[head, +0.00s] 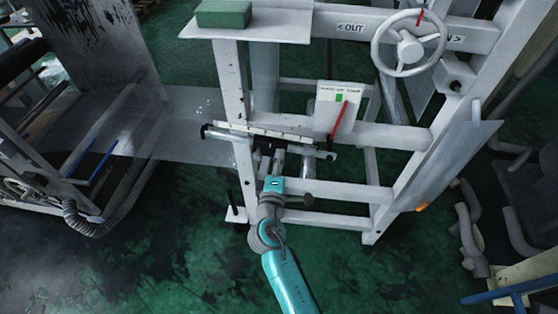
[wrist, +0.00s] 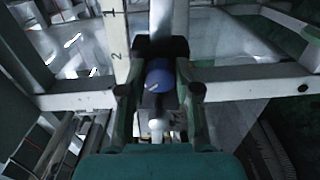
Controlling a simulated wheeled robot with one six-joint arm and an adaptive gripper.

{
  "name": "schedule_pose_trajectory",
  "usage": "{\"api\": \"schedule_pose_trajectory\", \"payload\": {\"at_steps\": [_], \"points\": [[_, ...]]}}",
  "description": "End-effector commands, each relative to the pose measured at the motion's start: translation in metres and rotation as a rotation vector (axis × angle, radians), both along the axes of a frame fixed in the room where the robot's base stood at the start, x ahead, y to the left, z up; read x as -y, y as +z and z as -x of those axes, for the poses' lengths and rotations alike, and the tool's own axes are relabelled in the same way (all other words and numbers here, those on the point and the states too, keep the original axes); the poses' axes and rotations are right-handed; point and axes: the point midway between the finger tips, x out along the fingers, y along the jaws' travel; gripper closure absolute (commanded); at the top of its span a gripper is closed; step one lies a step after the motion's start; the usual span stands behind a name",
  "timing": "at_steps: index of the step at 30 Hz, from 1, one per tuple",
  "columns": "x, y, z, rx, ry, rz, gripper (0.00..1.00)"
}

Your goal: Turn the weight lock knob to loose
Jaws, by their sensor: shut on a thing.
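The weight lock knob (wrist: 158,73) is a blue round knob with a short white mark pointing to the lower left in the wrist view. It sits in front of a dark block on the numbered white scale bar. My gripper (wrist: 159,88) has a finger on each side of the knob and is shut on it. In the head view my gripper (head: 268,153) reaches the front of the scale bar (head: 262,132) near its left part. The knob cannot be made out there. No loose or tight label is readable.
A white frame (head: 405,137) surrounds the bar. A handwheel (head: 408,43) stands at upper right, and a white plate with a red lever (head: 339,122) stands right of my gripper. A green block (head: 223,13) lies on the top shelf. Green floor is open at lower left.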

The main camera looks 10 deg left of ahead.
Motion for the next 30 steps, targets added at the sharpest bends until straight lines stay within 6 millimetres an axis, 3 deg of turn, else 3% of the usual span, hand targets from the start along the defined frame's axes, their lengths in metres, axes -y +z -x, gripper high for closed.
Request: {"api": "schedule_pose_trajectory", "payload": {"at_steps": [21, 22, 24, 30], "points": [[-0.0008, 0.0008, 0.0000, 0.001, 0.002, 0.069, 1.00], [-0.0008, 0.0008, 0.0000, 0.001, 0.002, 0.069, 0.60], [-0.0008, 0.0007, 0.0000, 0.001, 0.002, 0.069, 0.43], [-0.0004, 0.0004, 0.0000, 0.001, 0.001, 0.069, 0.42]]}}
